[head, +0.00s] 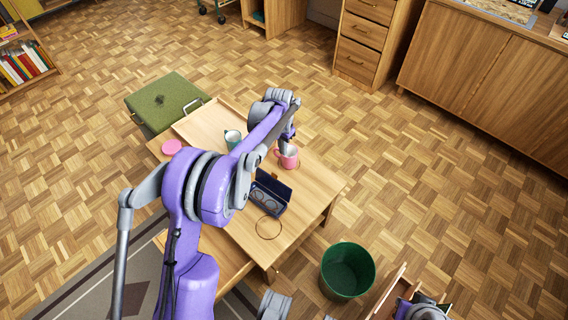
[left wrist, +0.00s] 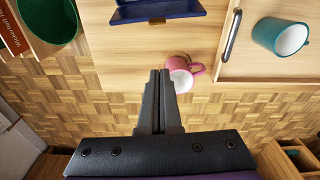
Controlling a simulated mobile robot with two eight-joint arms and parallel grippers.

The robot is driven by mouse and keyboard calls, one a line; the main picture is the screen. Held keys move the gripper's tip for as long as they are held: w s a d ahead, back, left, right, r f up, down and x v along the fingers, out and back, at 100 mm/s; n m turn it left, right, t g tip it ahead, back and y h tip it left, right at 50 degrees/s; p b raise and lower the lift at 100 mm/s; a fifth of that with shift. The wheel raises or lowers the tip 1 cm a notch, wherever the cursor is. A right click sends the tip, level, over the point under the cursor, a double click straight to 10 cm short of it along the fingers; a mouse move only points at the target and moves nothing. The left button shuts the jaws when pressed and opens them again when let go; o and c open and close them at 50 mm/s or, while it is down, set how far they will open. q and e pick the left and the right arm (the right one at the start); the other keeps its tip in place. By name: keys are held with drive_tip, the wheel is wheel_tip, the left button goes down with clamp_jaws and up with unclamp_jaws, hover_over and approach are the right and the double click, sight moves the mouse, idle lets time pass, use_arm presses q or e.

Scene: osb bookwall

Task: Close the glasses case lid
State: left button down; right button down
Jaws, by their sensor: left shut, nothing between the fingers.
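The dark blue glasses case (head: 258,206) stands open on the low wooden table, with glasses lying inside. Its lid (head: 274,184) is raised on the far side. In the left wrist view part of the blue case (left wrist: 150,10) shows at the top edge, with a small brown tab; the rest is cut off. My left gripper (head: 284,147) is shut and empty, beyond the case and close to the pink mug. Its shut fingers (left wrist: 159,74) point toward the case and are apart from it.
A pink mug (head: 291,161) is beside my left gripper. A teal mug (head: 231,135) stands in a wooden tray (head: 188,126). A pink disc (head: 172,147) and a thin ring (head: 258,231) lie on the table (head: 312,188). A green bin (head: 348,285) and a green-topped stool (head: 163,98) stand nearby.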

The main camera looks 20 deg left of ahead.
sight(273, 182)
use_arm(q)
wheel_tip(273, 182, down, 10)
drive_tip(key=b, duration=0.2)
drive_tip(key=s, duration=0.1)
drive_tip(key=s+r, duration=0.1)
drive_tip(key=s, duration=0.1)
drive_tip(key=shift+s+a+r, duration=0.1)
drive_tip(key=shift+a+r, duration=0.15)
drive_tip(key=shift+a, duration=0.1)
drive_tip(key=shift+s+a+r+t, duration=0.1)
drive_tip(key=shift+s+r+t, duration=0.05)
drive_tip(key=shift+s+t, duration=0.2)
